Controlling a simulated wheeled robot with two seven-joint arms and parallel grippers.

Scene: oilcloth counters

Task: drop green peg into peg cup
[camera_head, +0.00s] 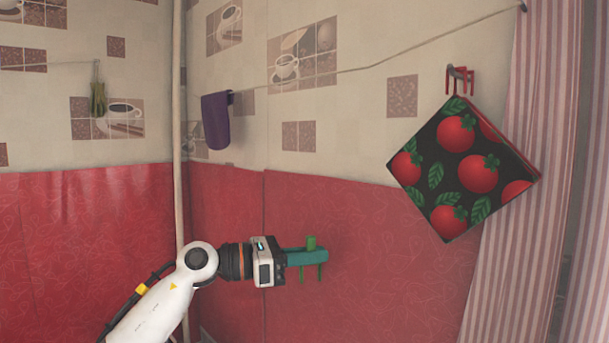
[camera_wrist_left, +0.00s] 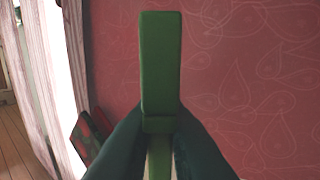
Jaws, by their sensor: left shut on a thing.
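The green peg (camera_head: 311,243) is held in the fingers of my left gripper (camera_head: 318,257), in front of the red lower wall. Its top shows above the teal fingers and two thin green parts show below them. In the left wrist view the peg (camera_wrist_left: 160,65) stands upright between the two dark teal fingers (camera_wrist_left: 160,135), which are shut on it. The fingers hide part of its lower end. My right gripper is not in view.
A tomato-patterned pot holder (camera_head: 461,170) hangs from a red hook at right, beside a striped curtain (camera_head: 535,190). A pale vertical pole (camera_head: 178,120) stands left of centre.

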